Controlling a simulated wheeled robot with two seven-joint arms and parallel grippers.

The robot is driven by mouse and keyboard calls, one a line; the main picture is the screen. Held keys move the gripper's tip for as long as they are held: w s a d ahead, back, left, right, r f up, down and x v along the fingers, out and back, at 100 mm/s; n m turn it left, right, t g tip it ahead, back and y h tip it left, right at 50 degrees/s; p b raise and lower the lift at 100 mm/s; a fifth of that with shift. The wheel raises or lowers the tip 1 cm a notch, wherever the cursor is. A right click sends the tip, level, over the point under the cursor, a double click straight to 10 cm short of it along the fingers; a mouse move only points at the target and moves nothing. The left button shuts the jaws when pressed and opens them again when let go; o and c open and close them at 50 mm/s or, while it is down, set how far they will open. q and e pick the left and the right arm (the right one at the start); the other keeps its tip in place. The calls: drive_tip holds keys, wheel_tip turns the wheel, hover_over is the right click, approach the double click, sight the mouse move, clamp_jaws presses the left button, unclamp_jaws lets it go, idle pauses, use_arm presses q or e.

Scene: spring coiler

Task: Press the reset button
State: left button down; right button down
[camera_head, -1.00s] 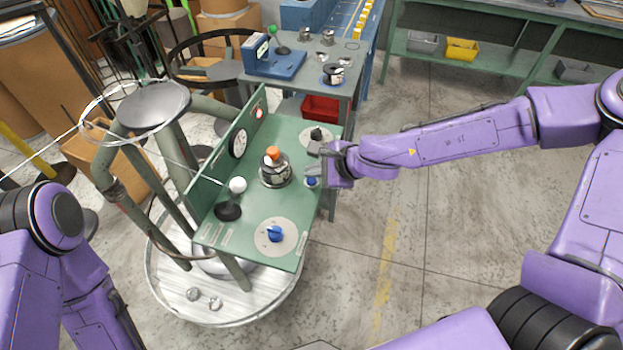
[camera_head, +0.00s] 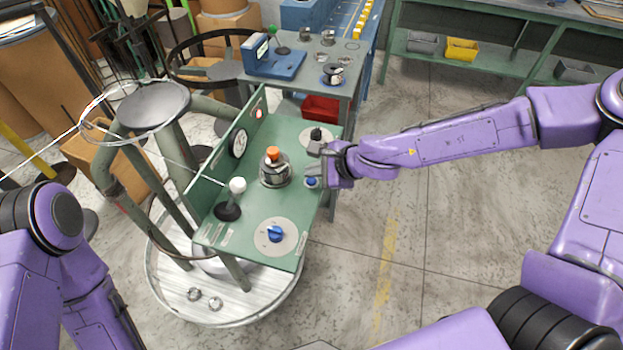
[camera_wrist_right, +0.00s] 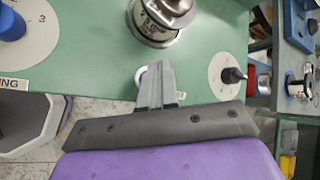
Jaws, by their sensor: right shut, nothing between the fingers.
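A small blue button (camera_head: 311,181) in a pale ring sits near the right edge of the green panel (camera_head: 210,232). I take it for the reset button; I cannot read a label on it. My right gripper (camera_head: 315,150) is shut and empty, just above and beside this button. In the right wrist view the closed fingertips (camera_wrist_right: 153,68) are over the panel and partly cover a pale round rim (camera_wrist_right: 141,76), seemingly the button's; contact cannot be told. My left arm shows at the left edge, but its gripper is out of view.
A metal cylinder with an orange cap (camera_head: 273,153) stands left of the gripper. A black knob on a dial (camera_head: 316,134) is close behind. A blue dial knob (camera_head: 275,233), a white-ball lever (camera_head: 238,185) and a gauge (camera_head: 239,143) are also on the machine. Floor is clear at right.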

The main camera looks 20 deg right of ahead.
sight(314, 182)
drive_tip(key=shift+f, duration=0.15)
drive_tip(key=shift+f, duration=0.3)
drive_tip(key=shift+f+b, duration=0.4)
drive_tip(key=shift+b, duration=0.15)
idle(0.4)
drive_tip(key=shift+r, duration=0.1)
drive_tip(key=shift+r+p, duration=0.75)
drive_tip(key=shift+p, duration=0.15)
wheel_tip(314, 182, up, 5)
drive_tip(key=p, duration=0.5)
drive_tip(key=shift+r, duration=0.1)
